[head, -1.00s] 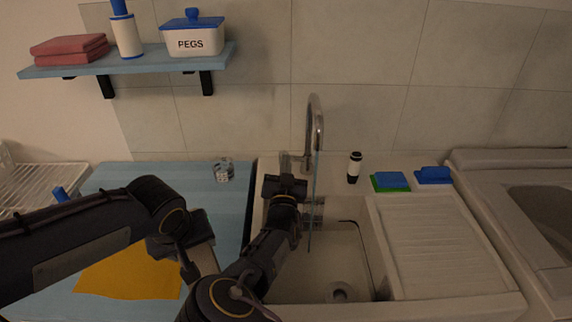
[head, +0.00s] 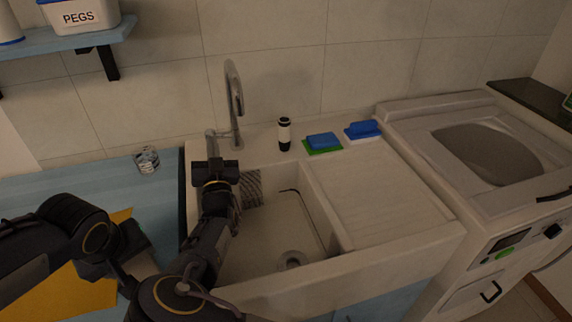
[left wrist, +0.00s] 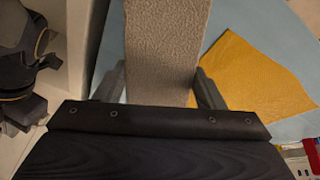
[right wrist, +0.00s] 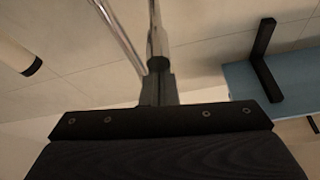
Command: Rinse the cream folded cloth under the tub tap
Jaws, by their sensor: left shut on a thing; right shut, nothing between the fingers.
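The cream folded cloth (left wrist: 165,45) is a textured beige strip between the fingers of my left gripper (left wrist: 160,88) in the left wrist view. In the head view the cloth (head: 146,265) is partly hidden by my left gripper (head: 128,258), over the blue counter left of the tub. The tub tap (head: 234,95) is a tall chrome spout at the back of the white tub (head: 285,225). My right gripper (head: 213,152) is shut and empty close to the tap's base. In the right wrist view its shut fingers (right wrist: 158,72) overlap the tap; contact is unclear. No water stream is discernible now.
A yellow cloth (head: 60,297) lies on the blue counter (head: 95,188) near a glass (head: 146,160). A washing machine (head: 490,205) is at right.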

